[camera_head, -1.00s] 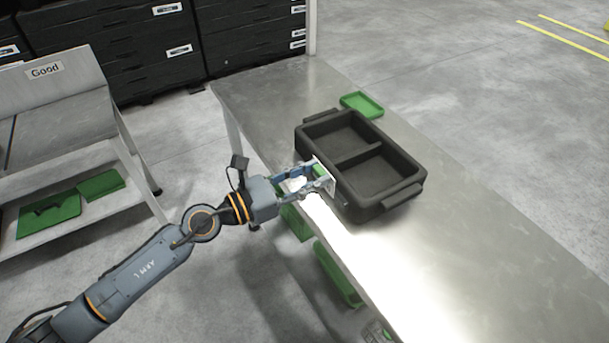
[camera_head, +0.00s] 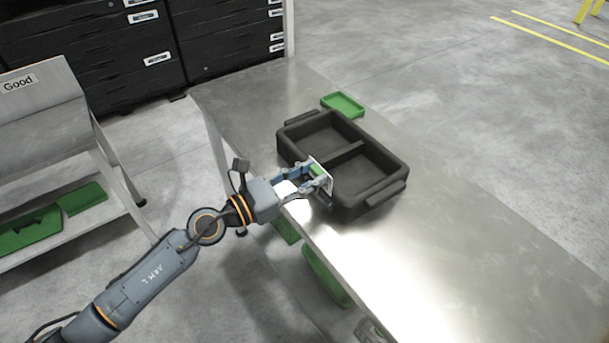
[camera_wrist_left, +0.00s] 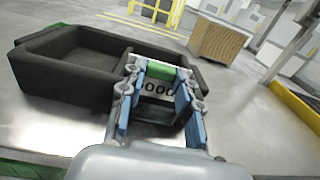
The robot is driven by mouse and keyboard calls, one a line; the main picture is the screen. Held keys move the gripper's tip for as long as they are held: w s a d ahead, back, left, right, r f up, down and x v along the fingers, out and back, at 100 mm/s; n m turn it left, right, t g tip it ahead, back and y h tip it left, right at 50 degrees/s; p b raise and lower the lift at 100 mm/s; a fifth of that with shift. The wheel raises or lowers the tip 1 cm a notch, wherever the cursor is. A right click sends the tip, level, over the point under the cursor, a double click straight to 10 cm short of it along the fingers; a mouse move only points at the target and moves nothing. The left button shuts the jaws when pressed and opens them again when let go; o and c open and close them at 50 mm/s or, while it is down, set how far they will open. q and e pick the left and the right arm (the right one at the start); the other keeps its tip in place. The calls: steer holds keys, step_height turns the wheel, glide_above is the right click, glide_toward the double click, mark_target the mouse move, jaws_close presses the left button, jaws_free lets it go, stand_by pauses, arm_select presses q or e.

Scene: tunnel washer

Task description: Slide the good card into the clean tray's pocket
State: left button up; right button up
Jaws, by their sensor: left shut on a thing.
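The clean tray (camera_head: 372,202) is a dark two-compartment tray on the metal table. The good card (camera_head: 322,177) is a white card with a green band, upright against or just in front of the tray's near-left side. My left gripper (camera_head: 318,180) is shut on it. In the left wrist view the card (camera_wrist_left: 160,70) shows its green band and part of black lettering between the blue fingertips (camera_wrist_left: 158,100), with the tray (camera_wrist_left: 60,95) behind it. I cannot tell whether the card is in the pocket. My right gripper is not in view.
The metal table (camera_head: 470,265) is clear to the right of the tray. A small green tray (camera_head: 343,104) lies behind it. A stand with a "Good" sign (camera_head: 18,84) is at left, with green pieces on its lower shelf (camera_head: 70,235). Black drawer cabinets (camera_head: 225,40) stand at the back.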

mark_target(306, 208)
arm_select(q)
steer(key=shift+f+b, duration=1.05)
steer(key=shift+f, duration=0.25)
steer(key=shift+f+b, duration=0.35)
steer(key=shift+f+b, duration=0.4)
steer(key=shift+f, duration=0.1)
stand_by(0.5)
steer(key=o, duration=0.9)
steer(key=shift+o, duration=0.2)
steer(key=shift+a, duration=0.1)
steer(key=v, duration=1.2)
